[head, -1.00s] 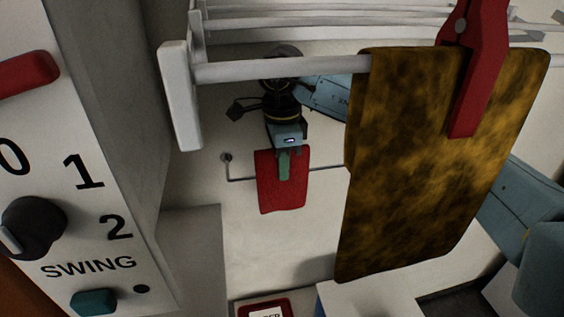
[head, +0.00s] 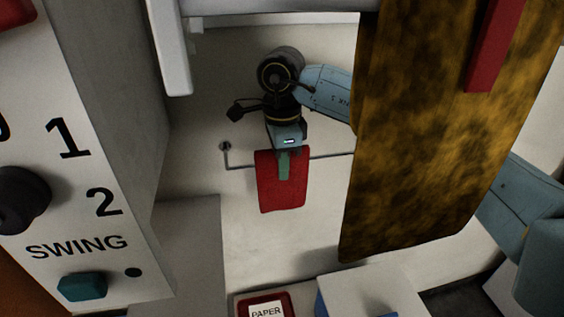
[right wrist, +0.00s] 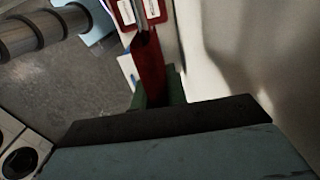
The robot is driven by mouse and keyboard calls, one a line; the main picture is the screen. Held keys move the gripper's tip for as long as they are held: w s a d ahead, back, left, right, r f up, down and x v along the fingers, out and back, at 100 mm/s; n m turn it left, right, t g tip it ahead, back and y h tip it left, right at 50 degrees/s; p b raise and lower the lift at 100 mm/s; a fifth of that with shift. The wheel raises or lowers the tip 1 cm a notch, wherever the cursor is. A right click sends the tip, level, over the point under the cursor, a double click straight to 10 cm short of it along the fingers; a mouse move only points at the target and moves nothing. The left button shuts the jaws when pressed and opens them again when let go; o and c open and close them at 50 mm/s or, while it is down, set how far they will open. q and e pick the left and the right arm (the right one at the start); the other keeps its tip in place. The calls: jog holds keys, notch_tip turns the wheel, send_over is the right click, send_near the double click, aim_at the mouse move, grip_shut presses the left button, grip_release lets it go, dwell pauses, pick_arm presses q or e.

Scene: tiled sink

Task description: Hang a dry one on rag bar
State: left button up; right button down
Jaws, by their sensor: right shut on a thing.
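A red rag (head: 280,195) hangs at the thin rag bar (head: 240,167) on the pale wall in the head view. The rag covers the middle of the bar; I cannot tell whether it is folded over it or in front of it. My right gripper (head: 284,166), with green fingers, is shut on the rag's upper middle. In the right wrist view the red rag (right wrist: 150,72) hangs just beyond the green fingertips, with the bar (right wrist: 126,14) running up from it. My left gripper is out of view.
A large mottled brown cloth (head: 420,150) with a red clip (head: 492,45) hangs close in front at right, hiding part of my arm and the bar's right end. A control panel (head: 75,190) stands at left. A red-framed "PAPER" sign (head: 265,309) is below.

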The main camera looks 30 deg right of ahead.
jog(key=shift+f+b, duration=0.7)
jog(key=shift+f, duration=0.5)
jog(key=c, duration=1.3)
grip_release()
